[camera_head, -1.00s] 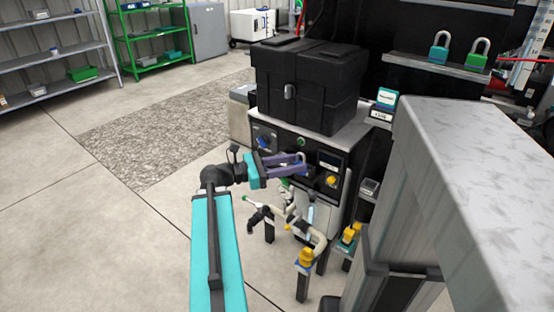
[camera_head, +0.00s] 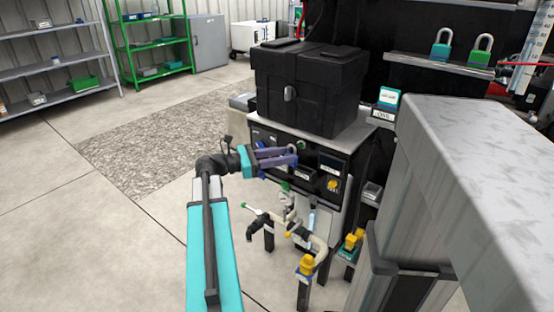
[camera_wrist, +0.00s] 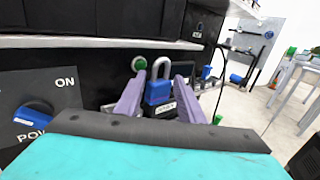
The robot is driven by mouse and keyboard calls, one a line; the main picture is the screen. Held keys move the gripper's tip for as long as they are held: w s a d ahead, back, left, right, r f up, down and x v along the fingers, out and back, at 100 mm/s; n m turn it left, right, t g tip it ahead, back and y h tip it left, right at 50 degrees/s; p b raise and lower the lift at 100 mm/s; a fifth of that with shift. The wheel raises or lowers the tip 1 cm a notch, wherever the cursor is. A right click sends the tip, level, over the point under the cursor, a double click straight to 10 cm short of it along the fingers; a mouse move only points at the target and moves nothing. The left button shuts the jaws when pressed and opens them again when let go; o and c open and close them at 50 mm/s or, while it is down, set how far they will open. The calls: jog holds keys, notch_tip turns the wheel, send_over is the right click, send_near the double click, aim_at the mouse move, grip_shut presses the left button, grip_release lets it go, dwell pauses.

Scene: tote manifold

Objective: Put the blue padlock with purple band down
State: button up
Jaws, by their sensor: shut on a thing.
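The blue padlock (camera_wrist: 158,92) with a grey shackle is between the two purple fingers of my gripper (camera_wrist: 158,84) in the wrist view. It hangs upright with the shackle up, in front of the panel. In the head view my gripper (camera_head: 280,157) is in front of the control panel, and the padlock is mostly hidden by the fingers.
The control cabinet (camera_head: 330,160) carries a black toolbox (camera_head: 305,90). Pipes with a yellow valve (camera_head: 306,264) stand below. Teal (camera_head: 441,49) and green (camera_head: 482,52) padlocks sit on a shelf at right. A blue power knob (camera_wrist: 33,112) is left of my gripper. A grey post (camera_head: 440,170) stands close right.

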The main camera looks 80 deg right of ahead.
jog(key=shift+w+d+f+b, duration=0.1)
jog(key=shift+w+d+b, duration=0.1)
jog(key=shift+w+d, duration=0.4)
jog(key=shift+w+d+f+b, duration=0.1)
jog(key=shift+w+d+b, duration=0.1)
jog(key=shift+d, duration=0.75)
jog(key=shift+w+d+f+b, duration=0.15)
jog(key=shift+w+d, duration=0.25)
jog(key=shift+d, duration=0.35)
jog(key=shift+r, duration=0.1)
jog(key=shift+w+d, duration=0.2)
jog(key=shift+d, duration=0.15)
jog(key=shift+f+b, duration=0.9)
jog(key=shift+f, duration=0.9)
jog(key=o, duration=1.1)
jog(key=shift+f, duration=0.1)
